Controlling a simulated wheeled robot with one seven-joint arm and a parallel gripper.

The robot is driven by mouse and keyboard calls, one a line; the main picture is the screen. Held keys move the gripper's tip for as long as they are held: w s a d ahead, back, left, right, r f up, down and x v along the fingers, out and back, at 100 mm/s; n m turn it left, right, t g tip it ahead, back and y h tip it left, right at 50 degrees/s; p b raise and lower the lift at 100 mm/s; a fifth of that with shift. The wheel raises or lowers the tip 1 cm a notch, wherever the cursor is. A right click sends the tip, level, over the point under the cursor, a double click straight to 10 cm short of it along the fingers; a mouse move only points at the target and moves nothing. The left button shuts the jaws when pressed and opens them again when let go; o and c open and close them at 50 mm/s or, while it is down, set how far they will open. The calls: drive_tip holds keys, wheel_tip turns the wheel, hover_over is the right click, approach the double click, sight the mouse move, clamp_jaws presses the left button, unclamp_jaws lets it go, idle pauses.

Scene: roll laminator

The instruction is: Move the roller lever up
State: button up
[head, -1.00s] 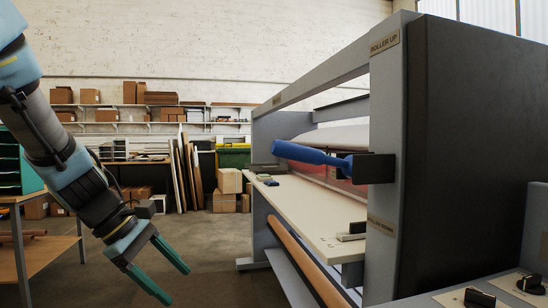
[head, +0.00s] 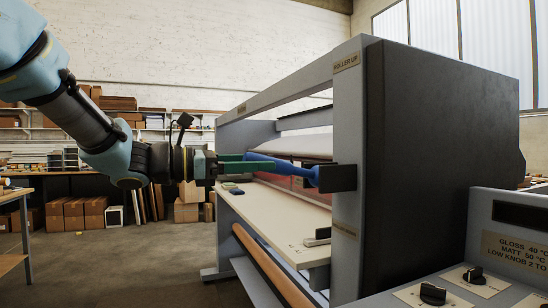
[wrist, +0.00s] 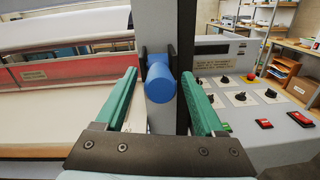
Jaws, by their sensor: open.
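The blue roller lever (head: 290,168) sticks out roughly level from a dark bracket on the laminator's grey side frame. A "ROLLER UP" label (head: 347,63) sits above it, and a second, unreadable label sits below. My gripper (head: 243,163) is open, with its green fingers at the lever's free end. In the wrist view the lever's round blue end (wrist: 160,84) lies between the two spread fingers (wrist: 165,95). I see space on both sides of it, and the left finger is nearer. The head view hides part of the lever's tip behind a finger.
The laminator's pale feed table (head: 280,215) lies below the lever, with small items on it. A control panel (wrist: 235,95) with knobs and red buttons is at the right. Shelves and boxes (head: 85,212) stand far back. Open floor lies left of the laminator.

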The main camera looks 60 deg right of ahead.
sight(291, 170)
drive_tip(key=shift+p+x, duration=0.45)
drive_tip(key=shift+x, duration=1.75)
clamp_jaws()
